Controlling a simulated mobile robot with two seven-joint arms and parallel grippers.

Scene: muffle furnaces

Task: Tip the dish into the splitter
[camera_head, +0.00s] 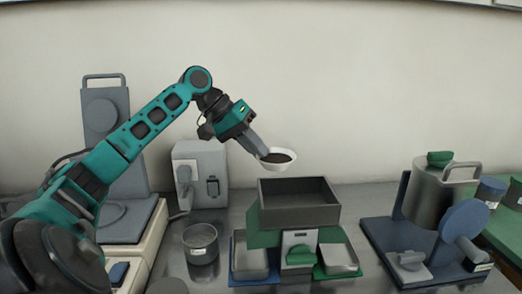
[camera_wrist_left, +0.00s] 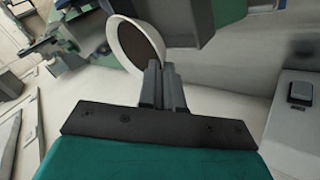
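A small white dish (camera_head: 278,158) with dark material inside is in the air above the back left of the splitter. My left gripper (camera_head: 262,152) is shut on the dish's rim at its left side. In the left wrist view the gripper's fingers (camera_wrist_left: 165,85) are together at the rim of the dish (camera_wrist_left: 130,45). The splitter (camera_head: 298,213) has a grey open hopper on top of a green body, with a grey front panel. A pan in a blue tray (camera_head: 236,272) stands at its left and a pan in a green tray (camera_head: 350,271) at its right. My right gripper does not show.
A metal drum on a blue base (camera_head: 385,240) stands at the right. A grey device (camera_head: 125,215) stands at the far left.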

